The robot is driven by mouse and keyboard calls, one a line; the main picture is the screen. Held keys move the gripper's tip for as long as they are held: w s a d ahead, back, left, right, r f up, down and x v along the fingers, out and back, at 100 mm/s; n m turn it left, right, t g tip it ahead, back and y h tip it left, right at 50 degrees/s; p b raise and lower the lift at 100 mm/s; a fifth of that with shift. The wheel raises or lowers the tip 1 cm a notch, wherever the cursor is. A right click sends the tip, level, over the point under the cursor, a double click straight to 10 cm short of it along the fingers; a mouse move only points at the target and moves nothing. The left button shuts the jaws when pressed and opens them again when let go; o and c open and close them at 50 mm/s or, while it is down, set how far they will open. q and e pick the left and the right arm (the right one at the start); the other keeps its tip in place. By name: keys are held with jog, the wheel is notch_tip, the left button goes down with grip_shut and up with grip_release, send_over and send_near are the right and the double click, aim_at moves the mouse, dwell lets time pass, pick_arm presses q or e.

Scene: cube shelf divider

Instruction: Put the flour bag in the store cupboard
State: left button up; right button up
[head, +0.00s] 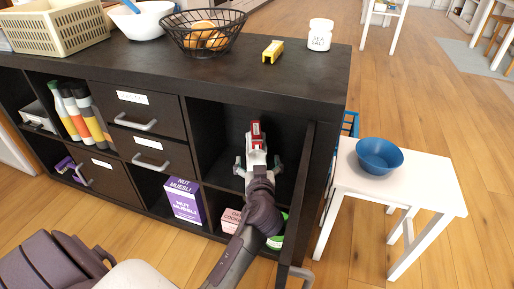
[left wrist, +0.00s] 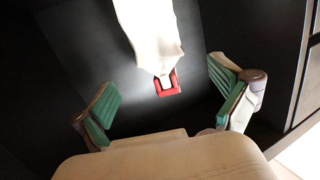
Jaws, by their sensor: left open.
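The flour bag, a white and red packet (head: 256,134), is inside the open right-hand compartment of the dark shelf unit, which appears to be the store cupboard (head: 212,125). Its door (head: 308,170) stands open, seen nearly edge-on. My left gripper (head: 258,165) reaches into this compartment, just in front of the bag. In the left wrist view, the white bag (left wrist: 148,30) with its red end lies beyond the spread fingers of my left gripper (left wrist: 165,100), apart from both. How the bag's base rests is hard to tell. My right gripper is out of view.
Below stand a purple muesli box (head: 183,200), a pink box (head: 231,219) and a green-topped container (head: 278,238). The top holds a wire basket (head: 203,43), a yellow item (head: 273,51) and a salt jar (head: 320,35). A white table (head: 430,197) with a blue bowl (head: 379,155) stands right.

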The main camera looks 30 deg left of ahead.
pick_arm(q)
jog(key=v, duration=0.4)
jog(key=shift+s, duration=0.1)
jog(key=shift+s, duration=0.1)
dwell(0.3)
